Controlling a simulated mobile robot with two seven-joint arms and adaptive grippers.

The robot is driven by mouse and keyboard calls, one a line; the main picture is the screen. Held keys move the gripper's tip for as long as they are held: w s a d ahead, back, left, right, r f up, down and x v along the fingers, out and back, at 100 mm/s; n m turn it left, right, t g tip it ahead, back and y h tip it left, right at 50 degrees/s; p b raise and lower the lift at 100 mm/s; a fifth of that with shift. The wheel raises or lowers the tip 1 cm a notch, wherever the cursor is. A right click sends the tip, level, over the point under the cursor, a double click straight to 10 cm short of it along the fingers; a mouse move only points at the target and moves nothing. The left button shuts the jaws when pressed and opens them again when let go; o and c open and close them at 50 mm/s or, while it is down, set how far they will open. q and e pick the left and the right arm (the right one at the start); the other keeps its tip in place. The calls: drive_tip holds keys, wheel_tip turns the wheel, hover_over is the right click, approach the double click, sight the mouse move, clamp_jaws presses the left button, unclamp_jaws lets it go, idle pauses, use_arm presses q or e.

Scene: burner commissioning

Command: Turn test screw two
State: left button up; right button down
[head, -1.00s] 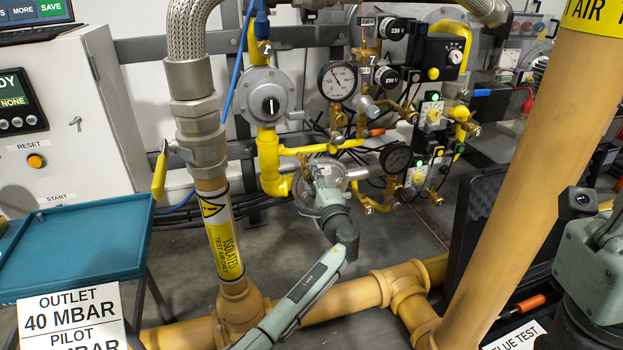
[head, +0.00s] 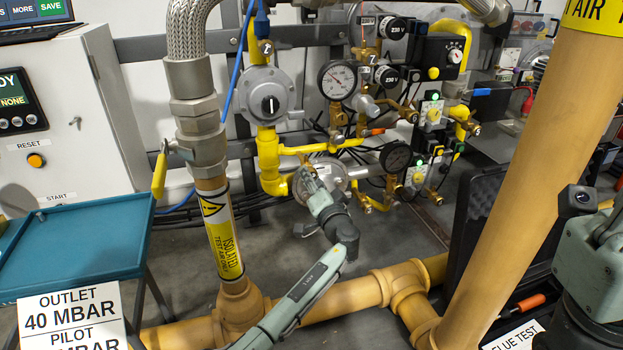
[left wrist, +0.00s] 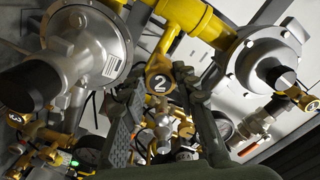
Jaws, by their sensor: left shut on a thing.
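Test screw two, a brass fitting with a black round face marked 2 (left wrist: 159,84), sits between my left fingertips in the left wrist view. My left gripper (left wrist: 158,88) is shut on it, with one dark finger on each side. In the head view my left gripper (head: 308,182) reaches up to the front of the lower round grey regulator (head: 336,174) and is tilted to the left. The gripper hides the screw there. My right gripper is not in view; only parts of my right arm show at the right edge.
A pressure gauge (head: 337,80) and an upper regulator (head: 268,97) are above the gripper. A darker gauge (head: 395,157) and brass valves are close on its right. A thick yellow pipe (head: 535,170) stands to the right, and a teal tray (head: 80,245) to the left.

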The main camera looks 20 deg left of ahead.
use_arm(q)
drive_tip(key=shift+w+r+n, duration=0.1)
drive_tip(key=shift+n, duration=1)
drive_tip(key=o, duration=1.2)
drive_tip(key=shift+c, duration=0.2)
wheel_tip(320, 180, up, 10)
